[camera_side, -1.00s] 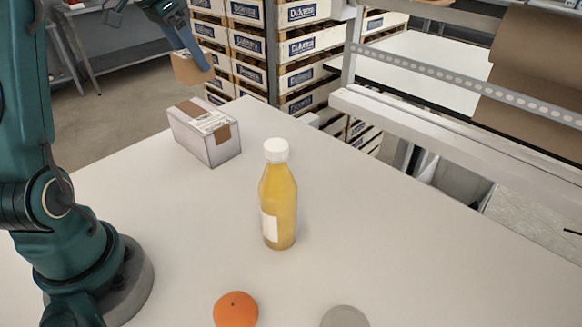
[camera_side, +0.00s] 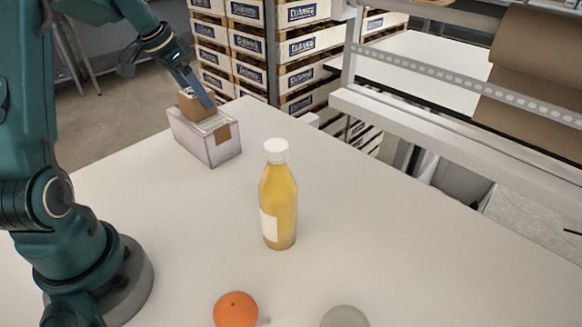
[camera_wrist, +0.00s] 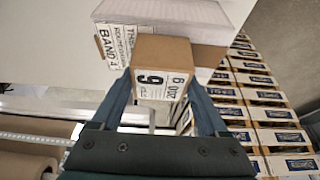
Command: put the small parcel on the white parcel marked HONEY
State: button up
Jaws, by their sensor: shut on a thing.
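The small parcel (camera_side: 194,107) is a brown cardboard box. It is at the top of the white parcel (camera_side: 190,138), over its far part; I cannot tell if the two touch. My gripper (camera_side: 203,101) is shut on the small parcel, fingers slanting down. In the wrist view the small parcel (camera_wrist: 162,52) sits between both fingers, a printed white label on its near face. The white parcel (camera_wrist: 160,12) shows behind it with a label on its side. The word HONEY is not readable in either view.
The white parcel stands near the table's far left edge. A bottle of yellow liquid (camera_side: 278,200) stands mid-table. An orange (camera_side: 235,310) and a grey disc (camera_side: 344,317) lie at the front. Stacked crates (camera_side: 300,45) stand beyond the table.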

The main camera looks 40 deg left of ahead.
jog(key=o, duration=1.5)
jog(key=shift+f, duration=0.15)
jog(key=shift+c, duration=0.2)
jog(key=v, duration=1.2)
jog(key=s+d, duration=0.2)
jog(key=d, duration=1.3)
jog(key=s+d+f+t, duration=0.1)
jog(key=s+d+f, duration=0.5)
jog(key=s+d, duration=0.3)
jog(key=shift+s+f, duration=0.25)
